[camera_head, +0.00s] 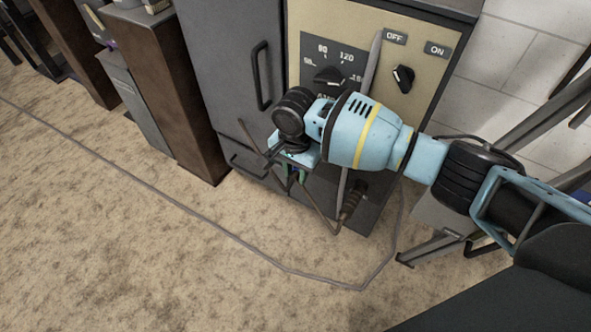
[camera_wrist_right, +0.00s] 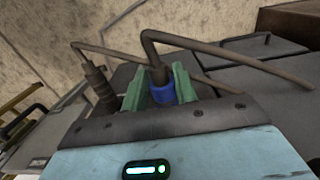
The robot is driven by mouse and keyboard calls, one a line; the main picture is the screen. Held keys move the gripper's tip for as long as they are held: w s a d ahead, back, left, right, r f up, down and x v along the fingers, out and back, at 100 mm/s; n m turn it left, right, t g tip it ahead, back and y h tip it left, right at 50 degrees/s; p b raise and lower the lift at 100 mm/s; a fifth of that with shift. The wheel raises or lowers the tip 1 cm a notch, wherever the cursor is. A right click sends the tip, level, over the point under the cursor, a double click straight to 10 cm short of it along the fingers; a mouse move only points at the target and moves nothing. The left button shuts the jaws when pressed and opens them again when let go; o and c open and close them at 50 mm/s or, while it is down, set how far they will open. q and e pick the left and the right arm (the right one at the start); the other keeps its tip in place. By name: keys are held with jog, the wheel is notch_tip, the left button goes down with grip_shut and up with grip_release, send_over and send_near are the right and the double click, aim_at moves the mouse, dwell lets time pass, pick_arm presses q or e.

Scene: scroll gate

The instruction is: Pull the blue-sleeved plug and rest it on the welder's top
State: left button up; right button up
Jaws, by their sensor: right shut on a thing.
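The welder is a dark grey cabinet with a beige control panel (camera_head: 400,62); part of its top (camera_head: 452,6) shows at the upper edge. My right gripper (camera_head: 292,176) is in front of the welder's lower front, its green fingers pointing down. In the right wrist view the fingers (camera_wrist_right: 162,88) are shut on the blue-sleeved plug (camera_wrist_right: 163,93), with the blue sleeve between them. A stiff brown lead bends away from the plug. Its tip is hidden, so I cannot tell whether it sits in a socket. My left gripper is not in view.
A second plug with a brown sleeve (camera_head: 350,204) is at the welder's lower front; it also shows in the right wrist view (camera_wrist_right: 98,80). A long grey cable (camera_head: 240,242) lies on the floor. Brown cabinets (camera_head: 170,85) stand to the left. Open floor lies in front.

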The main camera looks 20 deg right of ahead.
grip_shut()
jog(key=shift+s+a, duration=0.15)
jog(key=shift+a, duration=0.05)
dwell(0.3)
jog(key=shift+s+a+p, duration=0.15)
jog(key=shift+a+p, duration=0.1)
jog(key=shift+p, duration=0.25)
jog(key=shift+s+a+p, duration=0.85)
jog(key=shift+a+p, duration=0.2)
jog(key=shift+p, duration=0.05)
jog(key=shift+s+a+p, duration=0.35)
jog(key=shift+a+p, duration=0.05)
